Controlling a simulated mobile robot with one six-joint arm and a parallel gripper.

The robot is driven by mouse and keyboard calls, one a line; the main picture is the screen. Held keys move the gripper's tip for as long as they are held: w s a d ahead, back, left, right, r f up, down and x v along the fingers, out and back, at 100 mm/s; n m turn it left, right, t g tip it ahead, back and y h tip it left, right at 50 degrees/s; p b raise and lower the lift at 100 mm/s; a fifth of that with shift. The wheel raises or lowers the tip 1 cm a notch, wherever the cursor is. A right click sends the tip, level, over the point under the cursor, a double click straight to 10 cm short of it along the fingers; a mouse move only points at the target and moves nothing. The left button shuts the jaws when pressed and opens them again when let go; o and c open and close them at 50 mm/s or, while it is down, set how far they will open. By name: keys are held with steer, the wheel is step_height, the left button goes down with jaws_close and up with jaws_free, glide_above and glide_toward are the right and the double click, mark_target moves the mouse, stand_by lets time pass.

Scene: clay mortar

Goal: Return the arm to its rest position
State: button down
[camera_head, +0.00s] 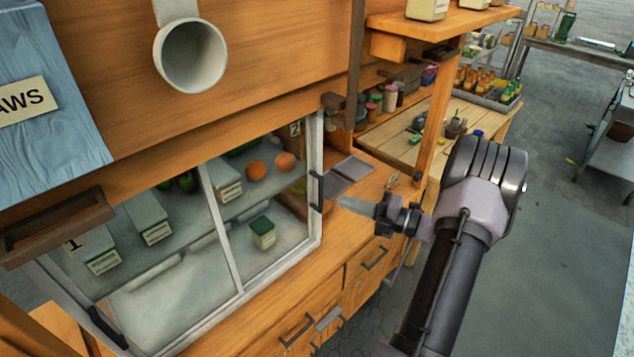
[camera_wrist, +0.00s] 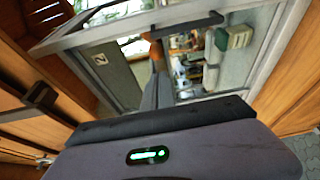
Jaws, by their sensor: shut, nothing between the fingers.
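My gripper (camera_head: 348,204) is shut and empty. In the head view it points left, in front of the wooden counter and just right of the glass cabinet's dark door handle (camera_head: 317,191). A small gap shows between the fingertips and the handle in the picture; true depth is hard to tell. My arm reaches up from the lower right, bent at its thick grey joint. In the wrist view the narrow grey gripper fingers (camera_wrist: 152,92) point toward the glass front, with a dark handle (camera_wrist: 187,25) beyond them.
The glass cabinet (camera_head: 318,235) holds oranges and several small boxes. Wooden drawers (camera_head: 365,265) with dark handles lie below the counter. A wooden post (camera_head: 428,150) and shelf (camera_head: 450,22) stand behind my gripper. Open grey floor (camera_head: 560,240) lies to the right.

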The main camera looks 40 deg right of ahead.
steer(key=w+a+r+n+g+y+b, duration=0.15)
steer(key=a+n+g+b, duration=0.3)
steer(key=a+n, duration=0.6)
steer(key=w+a+r+n+g+y+b, duration=0.1)
steer(key=a+n+g+y+b, duration=0.15)
steer(key=a+n+g, duration=0.75)
steer(key=s+a+f+n+t+h+b, duration=0.2)
steer(key=s+a+n+h+b, duration=0.2)
steer(key=s+a+n, duration=0.4)
steer(key=s+a+f+n+t+h+b, duration=0.1)
steer(key=s+a+n+h+b, duration=0.3)
steer(key=n, duration=1.3)
steer(key=shift+s+a+f+t+h+b, duration=0.4)
steer(key=shift+s+a+f+b, duration=0.3)
steer(key=shift+s+a, duration=1.8)
steer(key=shift+w+a+r, duration=0.1)
steer(key=shift+w+a, duration=0.25)
